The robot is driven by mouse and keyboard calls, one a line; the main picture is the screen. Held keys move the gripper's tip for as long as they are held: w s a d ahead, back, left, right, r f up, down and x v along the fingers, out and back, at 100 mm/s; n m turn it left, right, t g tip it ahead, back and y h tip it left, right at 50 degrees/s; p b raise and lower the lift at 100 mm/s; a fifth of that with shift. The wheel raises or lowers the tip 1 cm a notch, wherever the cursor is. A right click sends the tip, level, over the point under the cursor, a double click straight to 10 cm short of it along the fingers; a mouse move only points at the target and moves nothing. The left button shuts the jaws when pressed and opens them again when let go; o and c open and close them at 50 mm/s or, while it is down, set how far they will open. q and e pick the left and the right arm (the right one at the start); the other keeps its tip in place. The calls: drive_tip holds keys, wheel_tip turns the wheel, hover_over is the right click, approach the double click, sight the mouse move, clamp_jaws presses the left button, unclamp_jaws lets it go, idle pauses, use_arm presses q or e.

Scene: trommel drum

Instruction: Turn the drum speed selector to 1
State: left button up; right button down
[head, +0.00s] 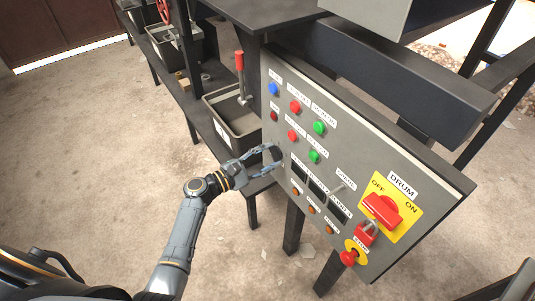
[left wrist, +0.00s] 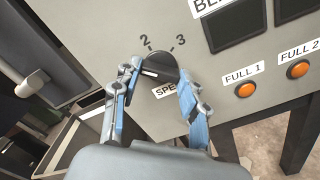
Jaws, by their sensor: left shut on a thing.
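The drum speed selector is a dark round knob (left wrist: 163,66) on the grey control panel (left wrist: 200,75), with the numbers 2 and 3 printed above it and a partly covered "SPE" label below. No 1 is visible; my left finger covers the panel on that side. A pale mark shows on the knob's lower left. My left gripper (left wrist: 155,82) is shut on the knob, one finger on each side. In the head view my left gripper (head: 267,161) is at the panel's left edge, and the knob (head: 277,152) is small there. My right gripper is not in view.
The panel carries coloured buttons, dark displays (head: 318,188), a red DRUM switch (head: 382,209) with a padlock (head: 367,233), and a red stop button (head: 349,257). A grey bin (head: 237,125) and a red-handled lever (head: 240,70) stand left of the panel. Floor at left is open.

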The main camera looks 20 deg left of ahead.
use_arm(q)
drive_tip(key=shift+n+p, duration=0.55)
drive_tip(key=shift+n, duration=0.85)
drive_tip(key=shift+f, duration=0.1)
drive_tip(key=o, duration=1.1)
drive_tip(key=shift+o, duration=0.2)
drive_tip(key=v, duration=1.2)
